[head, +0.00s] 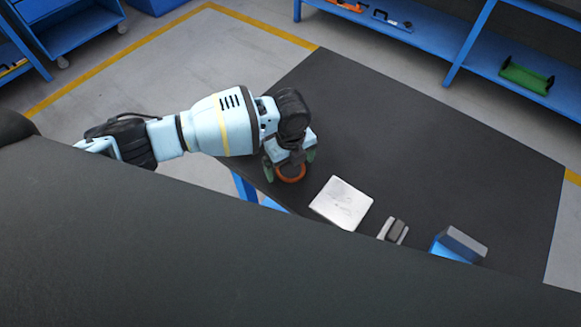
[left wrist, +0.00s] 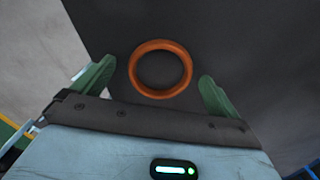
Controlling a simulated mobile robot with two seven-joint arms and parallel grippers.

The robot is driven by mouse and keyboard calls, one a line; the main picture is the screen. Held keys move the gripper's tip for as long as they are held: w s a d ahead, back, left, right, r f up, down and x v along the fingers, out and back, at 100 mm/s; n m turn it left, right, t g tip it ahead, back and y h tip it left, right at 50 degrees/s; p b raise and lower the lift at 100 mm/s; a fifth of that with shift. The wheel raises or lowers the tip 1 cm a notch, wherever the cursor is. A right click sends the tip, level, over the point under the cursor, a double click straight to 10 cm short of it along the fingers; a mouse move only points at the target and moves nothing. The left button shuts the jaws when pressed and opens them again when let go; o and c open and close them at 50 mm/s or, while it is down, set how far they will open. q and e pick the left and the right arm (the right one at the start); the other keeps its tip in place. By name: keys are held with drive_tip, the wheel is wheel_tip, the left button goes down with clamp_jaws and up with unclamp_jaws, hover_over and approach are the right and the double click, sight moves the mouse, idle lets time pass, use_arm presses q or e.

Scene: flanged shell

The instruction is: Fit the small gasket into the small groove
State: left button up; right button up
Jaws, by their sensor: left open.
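An orange ring, which looks like the gasket (head: 291,179), lies on the dark table near its left edge. It also shows in the left wrist view (left wrist: 134,72), whole and flat. My left gripper (head: 289,170) is open above the ring. In the left wrist view its green fingers (left wrist: 152,86) stand apart on either side of the ring, with a gap to each side, and do not touch it. No flanged shell or groove can be made out for sure. My right gripper does not show.
A white square plate (head: 341,202) lies right of the gripper. A small grey and white block (head: 393,230) and a blue and grey box (head: 460,244) stand further right. A large dark shape covers the front. The back of the table (head: 420,130) is clear.

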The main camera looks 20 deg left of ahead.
use_arm(q)
drive_tip(key=c, duration=1.2)
drive_tip(key=shift+c, duration=0.2)
drive_tip(key=shift+r, duration=0.1)
drive_tip(key=shift+r, duration=0.45)
drive_tip(key=r, duration=0.2)
drive_tip(key=shift+s+r, duration=0.35)
drive_tip(key=shift+s, duration=0.05)
drive_tip(key=s+d+r+p, duration=0.1)
drive_tip(key=s, duration=1.4)
drive_tip(key=shift+d, duration=0.15)
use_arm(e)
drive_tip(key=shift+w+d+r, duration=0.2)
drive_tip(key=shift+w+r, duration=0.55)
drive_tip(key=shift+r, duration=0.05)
use_arm(q)
drive_tip(key=shift+r, duration=0.2)
